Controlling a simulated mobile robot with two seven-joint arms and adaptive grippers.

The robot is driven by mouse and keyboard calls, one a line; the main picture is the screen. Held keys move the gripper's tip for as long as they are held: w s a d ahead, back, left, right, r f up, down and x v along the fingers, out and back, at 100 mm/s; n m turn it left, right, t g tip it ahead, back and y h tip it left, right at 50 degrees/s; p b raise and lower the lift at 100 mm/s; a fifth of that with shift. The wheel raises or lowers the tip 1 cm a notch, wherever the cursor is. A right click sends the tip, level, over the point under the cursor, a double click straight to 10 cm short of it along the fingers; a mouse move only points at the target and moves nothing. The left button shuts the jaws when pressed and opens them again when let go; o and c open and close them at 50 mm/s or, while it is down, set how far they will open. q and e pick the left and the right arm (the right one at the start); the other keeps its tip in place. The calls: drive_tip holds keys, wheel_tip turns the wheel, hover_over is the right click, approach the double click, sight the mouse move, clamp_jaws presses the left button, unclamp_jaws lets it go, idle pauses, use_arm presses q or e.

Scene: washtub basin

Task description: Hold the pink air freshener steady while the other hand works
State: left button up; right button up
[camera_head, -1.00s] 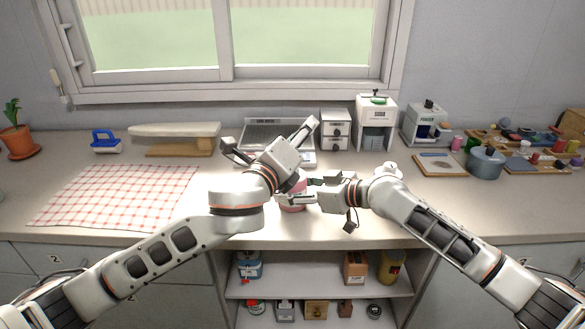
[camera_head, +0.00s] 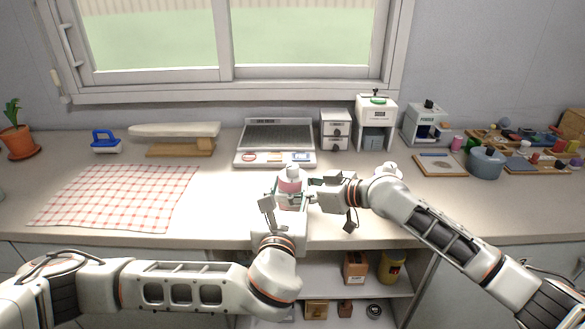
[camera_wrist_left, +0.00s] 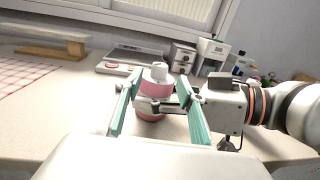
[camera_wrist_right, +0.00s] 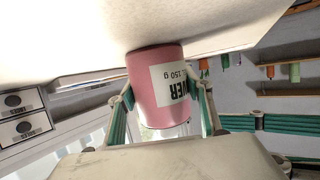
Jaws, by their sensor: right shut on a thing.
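The pink air freshener (camera_head: 290,186) stands upright near the front of the counter, with a white top. My right gripper (camera_head: 312,192) is shut on it from the right. In the right wrist view its pink body with a white label (camera_wrist_right: 157,88) sits between the two fingers. My left gripper (camera_head: 287,204) is in front of the air freshener, its fingers spread. In the left wrist view the left fingers (camera_wrist_left: 158,112) are wide apart with the air freshener (camera_wrist_left: 153,90) just ahead between them. I cannot tell whether they touch it.
A grey tray-like device (camera_head: 277,140) stands behind the air freshener, with small drawers (camera_head: 335,130) and a white dispenser (camera_head: 376,122) to its right. A checked cloth (camera_head: 118,197) lies at left. The counter's front edge runs close below the air freshener.

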sight(292, 172)
use_arm(q)
drive_tip(key=w, duration=0.5)
drive_tip(key=w+d, duration=0.1)
drive_tip(key=w, duration=0.2)
clamp_jaws()
